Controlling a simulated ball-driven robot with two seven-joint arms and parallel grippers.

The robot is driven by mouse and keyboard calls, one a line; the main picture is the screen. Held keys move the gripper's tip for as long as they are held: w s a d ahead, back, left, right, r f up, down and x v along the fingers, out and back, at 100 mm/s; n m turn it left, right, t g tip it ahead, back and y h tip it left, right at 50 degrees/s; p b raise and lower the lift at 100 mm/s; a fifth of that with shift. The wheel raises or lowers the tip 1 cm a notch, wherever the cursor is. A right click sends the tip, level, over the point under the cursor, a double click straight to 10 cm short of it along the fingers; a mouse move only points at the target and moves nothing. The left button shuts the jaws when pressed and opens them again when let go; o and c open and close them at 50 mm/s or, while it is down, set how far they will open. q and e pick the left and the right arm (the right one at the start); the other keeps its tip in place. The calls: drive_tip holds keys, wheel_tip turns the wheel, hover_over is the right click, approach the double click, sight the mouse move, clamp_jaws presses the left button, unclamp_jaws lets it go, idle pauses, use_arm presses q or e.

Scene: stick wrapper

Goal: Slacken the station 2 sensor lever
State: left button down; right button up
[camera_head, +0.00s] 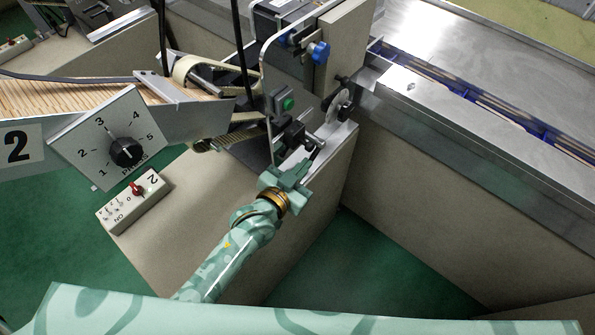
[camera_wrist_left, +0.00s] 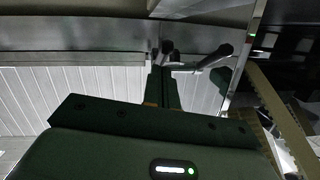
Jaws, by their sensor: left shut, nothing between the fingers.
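My left gripper (camera_head: 308,163) is shut and empty. It reaches up from the lower middle to the small black sensor mechanism (camera_head: 294,136) at the end of station 2. In the left wrist view, my closed fingers (camera_wrist_left: 162,84) point at a dark knob (camera_wrist_left: 167,47). A thin lever-like bar with a dark end (camera_wrist_left: 223,50) runs right from near that knob. The fingertips look very close to the knob; I cannot tell whether they touch. The gripper partly hides the mechanism in the head view. My right gripper is not in view.
A blue knob (camera_head: 320,52) and green button (camera_head: 288,103) sit above the gripper. A metal conveyor (camera_head: 455,125) runs along the right.

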use_arm(q)
drive_tip(key=shift+w+f, duration=0.15)
wheel_tip(320, 180, down, 2)
drive_tip(key=t+h+b, duration=0.1)
drive_tip(key=t+b, duration=0.1)
drive_tip(key=b, duration=0.4)
drive_tip(key=shift+d, duration=0.15)
drive_tip(key=shift+w+f, duration=0.1)
drive_tip(key=shift+f, duration=0.1)
drive_tip(key=shift+w+d+f, duration=0.15)
drive_tip(key=shift+w, duration=0.05)
